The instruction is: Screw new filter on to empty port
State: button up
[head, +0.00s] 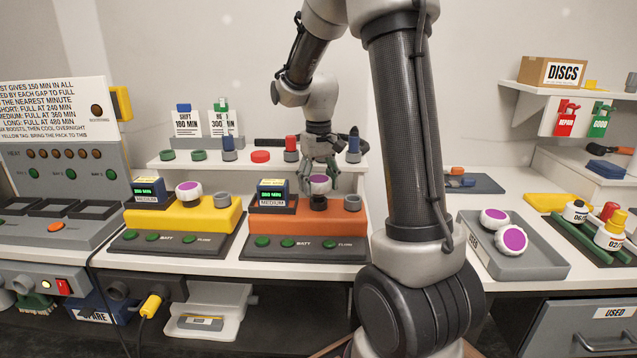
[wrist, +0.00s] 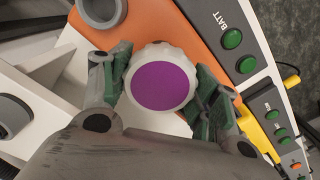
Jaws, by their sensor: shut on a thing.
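My gripper (head: 320,170) is shut on a white ribbed filter with a purple top (head: 320,184), over the orange unit (head: 295,222). A dark round port (head: 318,203) shows directly below the filter; I cannot tell whether they touch. In the wrist view, the green-padded fingers (wrist: 160,95) flank the filter's rim (wrist: 160,52), with the purple top facing the camera. A grey round fitting (head: 352,203) sits at the orange unit's right end, and also shows in the wrist view (wrist: 100,10). The yellow unit (head: 180,215) at left carries another purple-topped filter (head: 188,190).
A grey tray (head: 545,271) at right holds two purple-topped filters (head: 511,240). A shelf (head: 245,160) with coloured parts runs close behind. Bottles (head: 610,232) stand at far right.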

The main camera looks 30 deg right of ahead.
aim_at(318, 179)
jog(key=shift+f, duration=1.25)
jog(key=m, duration=0.3)
jog(key=shift+m, duration=0.4)
jog(key=m, duration=0.5)
jog(key=o, duration=1.3)
notch_tip(318, 179, up, 12)
